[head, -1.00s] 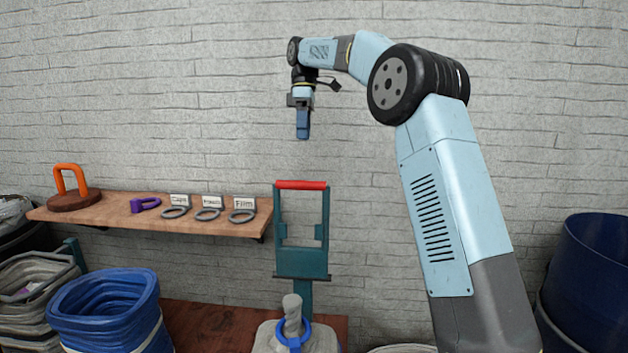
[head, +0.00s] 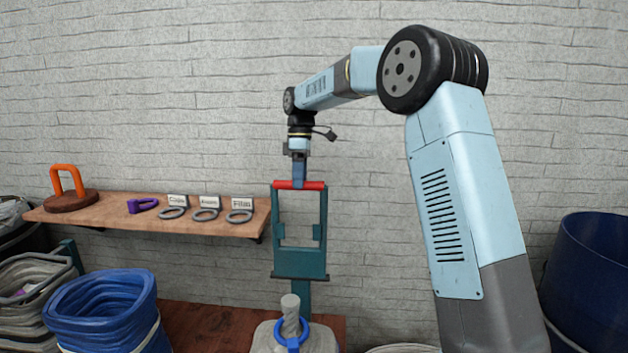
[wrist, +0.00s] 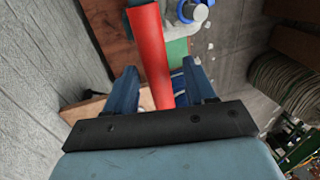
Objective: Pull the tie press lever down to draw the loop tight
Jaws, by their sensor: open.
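The tie press (head: 301,263) is a teal frame standing by the wall, with a red lever bar (head: 313,186) across its top. The bar also shows in the wrist view (wrist: 150,50), running between my two blue fingers. My gripper (head: 298,184) points down at the bar in the head view. In the wrist view my gripper (wrist: 158,88) is open, with a finger on each side of the bar. Below the press stands a grey bag with a twisted neck (head: 290,312), and a blue loop (head: 291,340) hangs around that neck.
A wooden shelf (head: 100,212) at left holds an orange-handled disc (head: 68,190), a purple clip (head: 142,205) and several labelled grey rings (head: 206,215). A blue bin (head: 104,310) stands at lower left and a dark blue barrel (head: 590,270) at right.

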